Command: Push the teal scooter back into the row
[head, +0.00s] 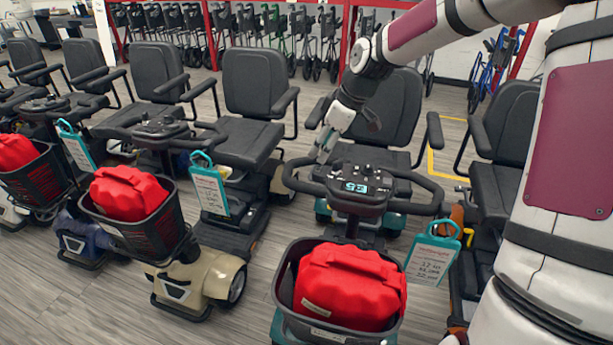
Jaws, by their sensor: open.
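The teal scooter (391,222) stands front centre in the head view, with teal body parts showing beneath its black seat (384,110). Its black handlebar (415,207) carries a lit display (355,187). A black front basket (282,285) holds a red bag (350,287), and a teal tag (432,255) hangs on the right. Its front sits closer to me than its neighbours' fronts. My gripper (321,152) is open and points down just above the left part of the handlebar. I cannot tell whether the fingertips touch it.
A beige scooter (202,277) stands close on the left, with more scooters beyond. Another scooter (497,190) with orange parts stands on the right, partly hidden by my arm. Rollators (293,42) hang behind on a red rack (346,35). Grey floor is clear at lower left.

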